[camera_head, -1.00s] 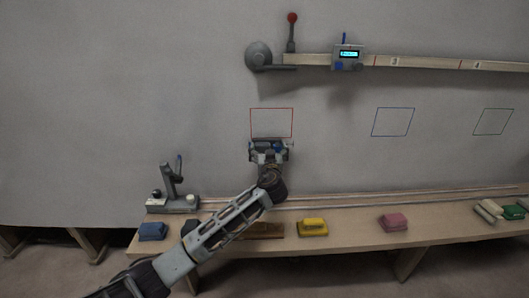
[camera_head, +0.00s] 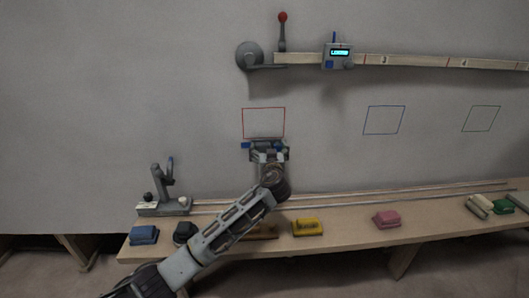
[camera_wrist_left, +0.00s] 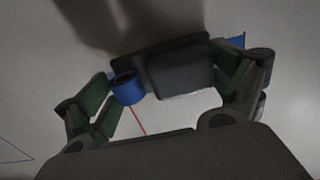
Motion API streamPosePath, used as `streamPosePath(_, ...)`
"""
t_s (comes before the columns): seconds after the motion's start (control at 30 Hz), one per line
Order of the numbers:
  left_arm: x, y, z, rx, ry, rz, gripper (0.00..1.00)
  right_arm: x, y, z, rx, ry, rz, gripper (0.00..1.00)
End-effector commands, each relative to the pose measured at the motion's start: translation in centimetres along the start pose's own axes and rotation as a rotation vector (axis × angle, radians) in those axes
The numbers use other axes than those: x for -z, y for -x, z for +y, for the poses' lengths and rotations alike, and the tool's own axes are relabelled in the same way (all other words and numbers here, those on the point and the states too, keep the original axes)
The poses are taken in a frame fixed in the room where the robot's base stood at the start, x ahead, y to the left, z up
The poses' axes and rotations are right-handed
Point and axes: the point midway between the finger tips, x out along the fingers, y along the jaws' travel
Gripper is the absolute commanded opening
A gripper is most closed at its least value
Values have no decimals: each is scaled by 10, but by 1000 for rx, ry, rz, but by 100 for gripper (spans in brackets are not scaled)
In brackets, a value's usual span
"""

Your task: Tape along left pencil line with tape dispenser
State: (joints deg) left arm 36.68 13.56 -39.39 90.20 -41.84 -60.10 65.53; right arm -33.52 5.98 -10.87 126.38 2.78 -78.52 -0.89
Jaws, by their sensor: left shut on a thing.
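My left gripper (camera_head: 268,152) is up at the grey wall, just below the red outlined rectangle (camera_head: 264,108). It is shut on the tape dispenser (camera_wrist_left: 180,72), a dark grey body between its green-padded fingers in the left wrist view. A blue tape roll (camera_wrist_left: 127,88) sits at the dispenser's left end there, and a blue piece (camera_wrist_left: 236,41) shows by the right finger. A short red line (camera_wrist_left: 137,120) on the wall shows below the dispenser. I cannot make out a pencil line, nor tell whether the dispenser touches the wall. My right gripper is out of view.
A wooden bench (camera_head: 345,238) runs below, holding a grey clamp-like tool (camera_head: 164,190), a blue block (camera_head: 144,235), a yellow block (camera_head: 308,228) and a pink block (camera_head: 386,219). A wooden rail (camera_head: 410,62) with a display box (camera_head: 338,56) is above. A blue outline (camera_head: 384,120) is right.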

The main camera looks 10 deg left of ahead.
Motion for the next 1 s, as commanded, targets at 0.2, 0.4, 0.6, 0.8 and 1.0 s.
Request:
streamPosePath(0.2,1,0,4,0,0,1,72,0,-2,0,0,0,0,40)
streamPosePath(0.4,1,0,4,1,0,1,72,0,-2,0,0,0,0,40)
streamPosePath(0.6,0,0,8,0,0,1,72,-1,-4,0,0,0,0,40)
streamPosePath(0.8,0,0,18,1,0,1,72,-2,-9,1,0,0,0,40)
streamPosePath(1.0,0,0,29,1,0,1,72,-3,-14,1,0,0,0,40)
